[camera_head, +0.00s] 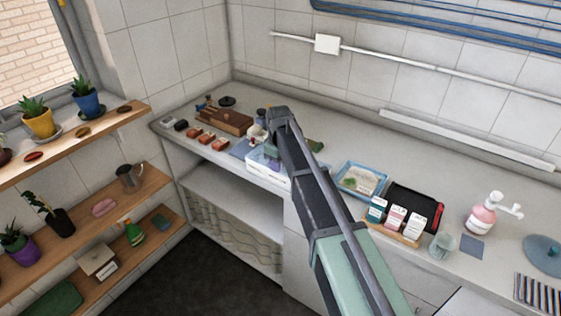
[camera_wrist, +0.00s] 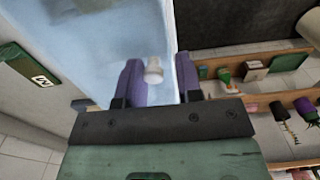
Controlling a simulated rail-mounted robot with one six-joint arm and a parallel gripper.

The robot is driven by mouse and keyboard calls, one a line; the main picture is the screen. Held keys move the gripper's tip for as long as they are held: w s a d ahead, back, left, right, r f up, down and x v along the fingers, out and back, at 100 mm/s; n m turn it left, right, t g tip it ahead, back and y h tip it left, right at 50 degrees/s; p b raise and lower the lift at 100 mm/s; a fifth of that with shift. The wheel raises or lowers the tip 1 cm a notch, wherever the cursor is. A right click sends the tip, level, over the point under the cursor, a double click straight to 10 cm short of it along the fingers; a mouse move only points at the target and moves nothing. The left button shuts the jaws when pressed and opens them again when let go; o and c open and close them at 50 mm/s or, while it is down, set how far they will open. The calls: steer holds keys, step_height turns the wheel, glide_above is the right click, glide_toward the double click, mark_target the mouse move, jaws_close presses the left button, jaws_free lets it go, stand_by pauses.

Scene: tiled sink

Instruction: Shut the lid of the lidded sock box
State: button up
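A pale, see-through box (camera_head: 262,162), which looks like the sock box, stands at the front edge of the counter in the head view, partly behind my arm. I cannot make out how its lid stands. My gripper (camera_head: 276,122) is at the box's back side in the head view; its fingers are hidden there. In the wrist view, my gripper (camera_wrist: 158,70) shows two purple fingers apart, with a small white knob (camera_wrist: 153,71) between them. A gap shows right of the knob. A pale blue, see-through panel (camera_wrist: 110,35) lies behind the fingers.
A wooden box (camera_head: 225,121) and several reddish blocks (camera_head: 205,137) stand left of the box. A blue tray (camera_head: 361,180), a dark case (camera_head: 415,206) and a pink pump bottle (camera_head: 482,212) stand right of it. Shelves (camera_head: 105,257) with plants are at the left.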

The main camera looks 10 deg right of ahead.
steer(key=shift+o, duration=0.8)
step_height(320, 180, up, 11)
steer(key=p, duration=1.1)
steer(key=shift+f, duration=0.15)
